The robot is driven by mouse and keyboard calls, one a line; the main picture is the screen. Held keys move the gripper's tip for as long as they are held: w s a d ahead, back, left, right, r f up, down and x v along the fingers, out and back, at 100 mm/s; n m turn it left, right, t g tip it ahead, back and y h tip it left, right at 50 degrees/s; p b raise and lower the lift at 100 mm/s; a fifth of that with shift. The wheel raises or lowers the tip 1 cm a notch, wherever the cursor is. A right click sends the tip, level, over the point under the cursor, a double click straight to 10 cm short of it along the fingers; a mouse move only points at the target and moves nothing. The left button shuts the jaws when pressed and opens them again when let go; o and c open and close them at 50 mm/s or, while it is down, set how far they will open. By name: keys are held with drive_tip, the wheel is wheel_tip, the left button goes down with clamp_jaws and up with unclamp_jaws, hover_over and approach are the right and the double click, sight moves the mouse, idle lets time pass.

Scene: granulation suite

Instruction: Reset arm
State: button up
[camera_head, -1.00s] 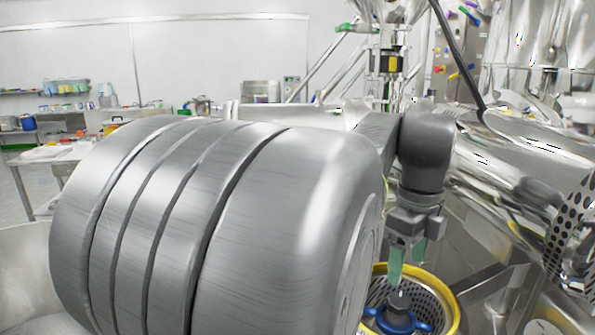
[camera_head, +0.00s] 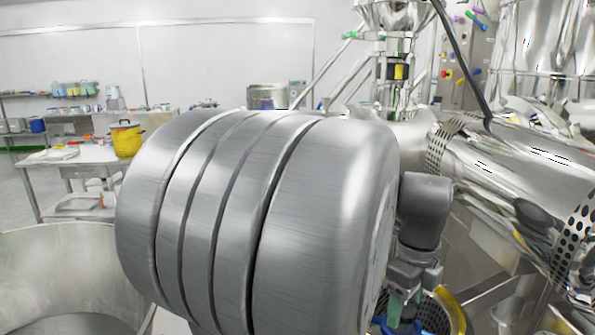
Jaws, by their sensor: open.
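My gripper (camera_head: 404,306) hangs at the lower right on my grey arm, its green fingers pointing down and open. It is over a yellow-rimmed round container (camera_head: 452,308) with a perforated inner wall. A blue part (camera_head: 398,329) shows at the bottom edge, just below the fingers. Whether the fingers touch it or stand around it I cannot tell. My large grey ribbed arm link fills the middle of the view and hides part of the container.
A steel vessel (camera_head: 75,235) stands open at the lower left. Behind it is a table (camera_head: 80,160) with a yellow pot (camera_head: 126,139). Steel pipes and a perforated cylinder (camera_head: 515,150) crowd the right. A steel column with valves (camera_head: 395,70) rises behind my arm.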

sight(405, 307)
wheel_tip(405, 307, up, 14)
drive_tip(key=b, duration=0.1)
wheel_tip(405, 307, down, 14)
drive_tip(key=shift+r+p, duration=0.1)
drive_tip(key=shift+p, duration=0.45)
drive_tip(key=shift+f, duration=0.2)
drive_tip(key=n, duration=1)
drive_tip(key=shift+n, duration=0.3)
drive_tip(key=n+b, duration=0.1)
drive_tip(key=n, duration=0.4)
drive_tip(key=shift+n, duration=0.3)
drive_tip(key=n+b, duration=0.1)
drive_tip(key=n, duration=0.3)
drive_tip(key=shift+r, duration=0.15)
